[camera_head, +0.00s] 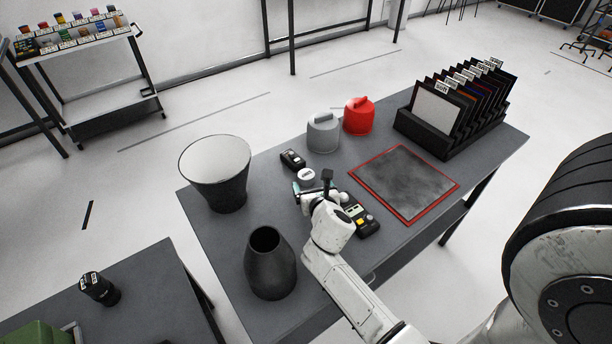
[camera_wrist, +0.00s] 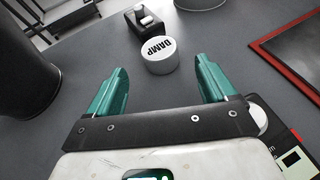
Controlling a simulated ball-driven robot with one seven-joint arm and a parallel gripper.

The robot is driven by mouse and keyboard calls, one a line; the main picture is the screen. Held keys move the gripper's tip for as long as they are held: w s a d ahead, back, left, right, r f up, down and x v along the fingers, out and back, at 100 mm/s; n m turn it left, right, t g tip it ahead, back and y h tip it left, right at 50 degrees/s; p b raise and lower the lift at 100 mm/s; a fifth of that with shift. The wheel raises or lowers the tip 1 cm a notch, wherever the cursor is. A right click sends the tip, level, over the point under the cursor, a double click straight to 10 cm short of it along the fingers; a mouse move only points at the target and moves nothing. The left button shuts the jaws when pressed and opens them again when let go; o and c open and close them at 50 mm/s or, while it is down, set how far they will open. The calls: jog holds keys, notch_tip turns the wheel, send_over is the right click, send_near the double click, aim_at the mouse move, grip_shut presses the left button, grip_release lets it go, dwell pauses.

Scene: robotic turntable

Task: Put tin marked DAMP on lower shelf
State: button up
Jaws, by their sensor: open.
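The tin marked DAMP is a small, low, round white tin (camera_wrist: 158,66) with black letters on its lid. It stands upright on the grey table, just beyond my fingertips in the wrist view. In the head view the tin (camera_head: 306,174) shows just behind my gripper (camera_head: 311,187). My gripper (camera_wrist: 162,84) is open, its two teal fingers spread, with nothing between them. A cart at the upper left of the head view has a low shelf (camera_head: 108,117), mostly bare.
A small black device (camera_head: 292,158) stands close behind the tin, and a black handset (camera_head: 362,216) lies right of my gripper. A white-topped tapered vessel (camera_head: 216,190), a dark vase (camera_head: 270,270), grey (camera_head: 322,134) and red (camera_head: 358,117) canisters, and a red-framed mat (camera_head: 452,183) surround it.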

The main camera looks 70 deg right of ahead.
aim_at(307, 176)
jog(key=shift+r+x, duration=0.15)
jog(key=shift+x, duration=1.6)
jog(key=shift+r+x, duration=0.15)
jog(key=shift+x, duration=1.65)
jog(key=shift+d, duration=0.1)
jog(key=c, duration=1.1)
jog(key=shift+r, duration=0.45)
jog(key=shift+c, duration=0.2)
jog(key=r, duration=0.1)
jog(key=r+p, duration=0.2)
jog(key=shift+s+a+r, duration=0.2)
jog(key=shift+s+r, duration=0.05)
jog(key=shift+s, duration=0.05)
jog(key=s+a+r+p, duration=0.1)
jog(key=s+a+r, duration=0.5)
jog(key=s, duration=0.5)
notch_tip(307, 176, up, 3)
jog(key=shift+s+a+f, duration=0.15)
jog(key=shift+s+a, duration=0.1)
jog(key=shift+a, duration=0.1)
